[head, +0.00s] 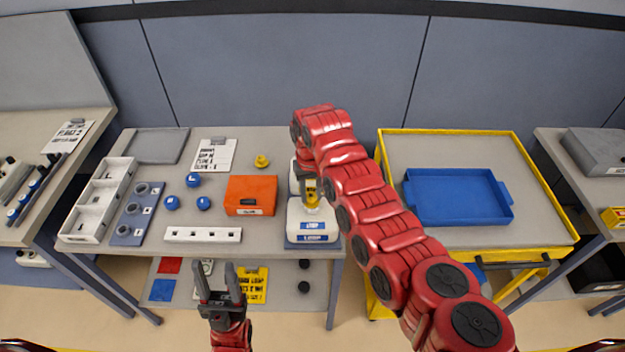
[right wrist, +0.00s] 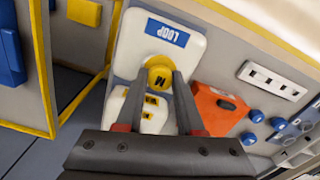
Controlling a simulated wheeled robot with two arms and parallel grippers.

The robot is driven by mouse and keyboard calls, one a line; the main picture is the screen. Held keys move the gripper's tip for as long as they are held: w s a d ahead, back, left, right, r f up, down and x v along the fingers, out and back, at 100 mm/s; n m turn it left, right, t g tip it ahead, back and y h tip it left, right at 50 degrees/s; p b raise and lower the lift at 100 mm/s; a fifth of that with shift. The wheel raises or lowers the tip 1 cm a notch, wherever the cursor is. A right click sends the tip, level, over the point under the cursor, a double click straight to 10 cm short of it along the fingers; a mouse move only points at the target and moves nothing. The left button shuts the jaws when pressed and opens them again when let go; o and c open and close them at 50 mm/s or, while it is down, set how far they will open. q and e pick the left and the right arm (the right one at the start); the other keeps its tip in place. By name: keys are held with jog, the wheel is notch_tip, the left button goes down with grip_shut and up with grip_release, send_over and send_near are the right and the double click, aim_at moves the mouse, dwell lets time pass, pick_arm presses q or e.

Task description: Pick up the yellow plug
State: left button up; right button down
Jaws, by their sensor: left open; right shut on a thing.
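A small yellow plug (head: 262,161) lies on the left table, behind an orange box. The white unit labelled LOOP (head: 312,222) stands at that table's right edge. A round yellow cap marked M (right wrist: 158,74) is over its top face, between the fingers of my right gripper (head: 311,188), which is shut on it. I cannot tell whether the cap still touches the unit. My right forearm partly hides the unit's back. My left gripper (head: 217,270) is open and empty, in front of the table's front edge, away from both yellow pieces.
The orange box (head: 251,195), several blue caps (head: 193,180), a white strip with holes (head: 203,235) and a white divided tray (head: 84,214) crowd the table. A yellow-framed cart with a blue tray (head: 457,215) stands to the right. Free tabletop shows around the yellow plug.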

jog(key=s+a+r+p, duration=0.1)
jog(key=s+a+p, duration=0.2)
jog(key=s+p, duration=0.4)
jog(key=shift+s+r, duration=0.3)
jog(key=shift+s, duration=3.1)
jog(key=shift+w+a, duration=0.1)
